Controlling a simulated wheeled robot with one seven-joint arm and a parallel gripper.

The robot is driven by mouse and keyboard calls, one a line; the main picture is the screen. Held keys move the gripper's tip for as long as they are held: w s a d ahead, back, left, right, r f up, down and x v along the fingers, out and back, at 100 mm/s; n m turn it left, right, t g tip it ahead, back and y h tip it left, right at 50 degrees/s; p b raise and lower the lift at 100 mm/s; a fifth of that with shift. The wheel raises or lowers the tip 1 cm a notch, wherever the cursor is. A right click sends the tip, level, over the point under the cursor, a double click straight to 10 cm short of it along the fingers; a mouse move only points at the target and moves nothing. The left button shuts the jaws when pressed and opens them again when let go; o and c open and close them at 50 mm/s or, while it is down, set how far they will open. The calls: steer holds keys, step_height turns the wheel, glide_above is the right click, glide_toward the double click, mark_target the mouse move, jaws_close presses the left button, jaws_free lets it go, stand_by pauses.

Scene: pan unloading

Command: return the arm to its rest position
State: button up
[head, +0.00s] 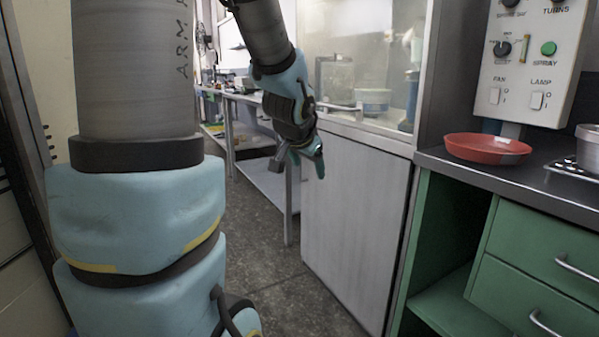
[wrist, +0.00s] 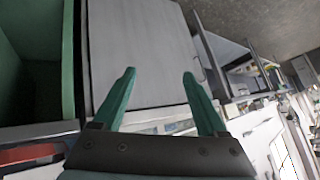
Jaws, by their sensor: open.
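My gripper (head: 309,160) hangs from my arm in the middle of the head view, in front of the pale cabinet door (head: 350,220). In the wrist view my gripper (wrist: 160,75) shows two green fingers spread apart with nothing between them. The pale cabinet panel (wrist: 140,45) lies beyond the fingers. My large blue and grey arm links fill the left of the head view.
A red pan (head: 487,148) sits on the dark counter (head: 550,186) at right, beside a pale pot (head: 588,148). Green drawers (head: 540,270) stand below. A switch panel (head: 530,60) is above. A long bench (head: 262,180) runs behind my gripper. The floor (head: 290,290) is clear.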

steer(key=s+a+f+n+g+y, duration=0.1)
steer(key=s+a+f+n+g, duration=0.25)
steer(key=s+f, duration=0.35)
steer(key=s+a+f+n+g+y, duration=0.1)
steer(key=s+a+f+n+g, duration=0.3)
steer(key=s, duration=0.5)
step_height(320, 180, up, 16)
steer(key=a+m+p, duration=0.1)
steer(key=p, duration=1.5)
steer(key=shift+r+t, duration=0.15)
steer(key=shift+t, duration=0.2)
